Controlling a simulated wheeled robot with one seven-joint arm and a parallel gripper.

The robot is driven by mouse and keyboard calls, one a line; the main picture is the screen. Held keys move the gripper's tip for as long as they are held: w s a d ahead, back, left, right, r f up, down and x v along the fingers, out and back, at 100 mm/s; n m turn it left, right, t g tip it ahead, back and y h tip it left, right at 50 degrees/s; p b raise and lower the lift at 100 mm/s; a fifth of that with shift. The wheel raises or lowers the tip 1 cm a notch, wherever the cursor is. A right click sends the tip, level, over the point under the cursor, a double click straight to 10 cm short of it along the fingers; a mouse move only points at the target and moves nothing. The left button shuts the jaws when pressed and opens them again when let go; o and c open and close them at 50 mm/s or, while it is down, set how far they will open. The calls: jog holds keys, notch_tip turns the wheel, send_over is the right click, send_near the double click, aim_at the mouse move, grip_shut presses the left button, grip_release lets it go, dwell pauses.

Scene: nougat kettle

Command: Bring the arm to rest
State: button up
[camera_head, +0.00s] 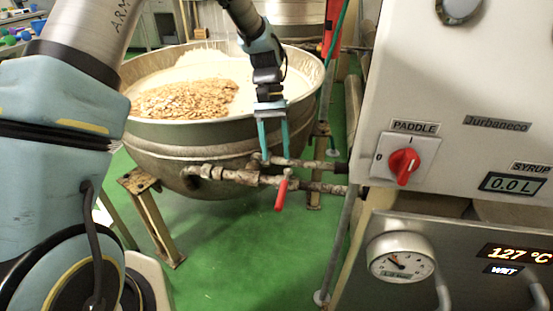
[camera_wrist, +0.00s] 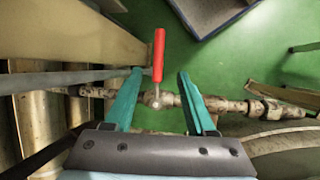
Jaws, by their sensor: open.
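My gripper (camera_head: 273,136) hangs in front of the kettle's rim with its teal fingers pointing down. The fingers are apart, with nothing held between them. In the wrist view, my gripper (camera_wrist: 156,87) is above a pipe with a red valve handle (camera_wrist: 158,55). The handle shows between the fingertips, nearer the left one. In the head view the red handle (camera_head: 281,195) hangs down from the pipe, below my fingertips. I cannot tell exactly how far the fingertips are from the handle. My arm link (camera_head: 55,130) fills the left of the head view.
A large metal kettle (camera_head: 165,150) holds almonds (camera_head: 190,98) and a pale mass. A control panel (camera_head: 470,75) with a red PADDLE knob (camera_head: 403,162) stands close on the right, above a gauge (camera_head: 400,263). Green floor (camera_head: 240,255) is clear below the pipe. A grey tray (camera_wrist: 215,12) lies beyond the handle.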

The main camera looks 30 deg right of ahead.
dwell(0.4)
jog(key=w+a+r+n+t+h, duration=0.1)
jog(key=w+a+r+n, duration=0.15)
jog(key=a, duration=0.55)
jog(key=w+a+r+n+t, duration=0.1)
jog(key=w+a+r+t, duration=0.15)
jog(key=a, duration=0.55)
jog(key=s+a+r+n+t, duration=0.1)
jog(key=s+a+n, duration=0.1)
jog(key=a, duration=0.7)
jog(key=s+a+r+n+t, duration=0.1)
jog(key=s+a+r+t, duration=0.1)
jog(key=a, duration=0.7)
jog(key=shift+a+n, duration=0.3)
jog(key=shift+n, duration=0.05)
jog(key=shift+s+r, duration=0.1)
